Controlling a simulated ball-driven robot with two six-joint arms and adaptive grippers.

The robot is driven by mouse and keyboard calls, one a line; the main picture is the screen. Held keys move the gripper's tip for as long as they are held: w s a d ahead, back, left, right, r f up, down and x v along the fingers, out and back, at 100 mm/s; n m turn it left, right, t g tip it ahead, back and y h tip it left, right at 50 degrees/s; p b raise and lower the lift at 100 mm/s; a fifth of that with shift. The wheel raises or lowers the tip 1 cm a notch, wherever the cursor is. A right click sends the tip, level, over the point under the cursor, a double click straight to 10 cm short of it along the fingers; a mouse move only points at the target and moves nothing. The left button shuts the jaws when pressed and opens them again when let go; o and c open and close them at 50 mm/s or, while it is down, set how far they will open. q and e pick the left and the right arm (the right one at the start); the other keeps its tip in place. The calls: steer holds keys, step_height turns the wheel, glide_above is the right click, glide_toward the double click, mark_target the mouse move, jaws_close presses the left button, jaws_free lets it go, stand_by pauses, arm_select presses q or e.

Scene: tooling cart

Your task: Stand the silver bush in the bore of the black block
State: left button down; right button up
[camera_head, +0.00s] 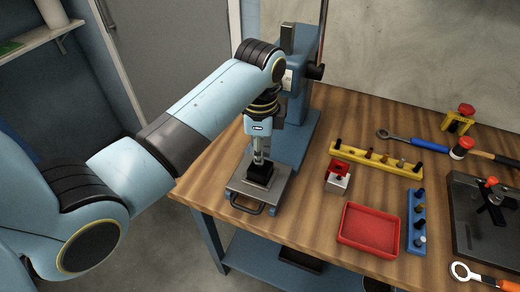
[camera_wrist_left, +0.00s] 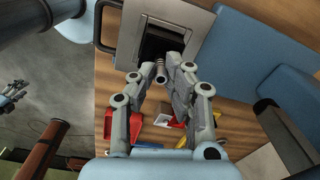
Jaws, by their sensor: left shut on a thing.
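My left gripper (camera_head: 261,157) points down over the black block (camera_head: 259,174), which sits on a steel plate with a front handle. In the left wrist view the fingers of this gripper (camera_wrist_left: 162,78) are shut on the silver bush (camera_wrist_left: 160,69), a small cylinder at the fingertips. The bush lies in front of the black block (camera_wrist_left: 158,41) in that view. The bore is hidden, so I cannot tell whether the bush has entered it. A small grey jointed hand, apparently my right gripper (camera_wrist_left: 12,95), shows at the left edge; its jaw state is unclear.
A blue press stand (camera_head: 298,110) rises just behind the plate (camera_head: 273,190). To the right are a yellow rack (camera_head: 375,161), a red-and-silver block (camera_head: 338,180), a red tray (camera_head: 369,229) and a blue rack (camera_head: 415,222). Bare wood lies between plate and tray.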

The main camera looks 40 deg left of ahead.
arm_select(q)
steer(key=shift+f, duration=0.1)
steer(key=shift+f, duration=0.25)
stand_by(0.3)
steer(key=shift+f, duration=0.2)
stand_by(0.8)
steer(key=c, duration=0.9)
jaws_free()
steer(key=shift+r, duration=0.1)
steer(key=shift+r, duration=2.9)
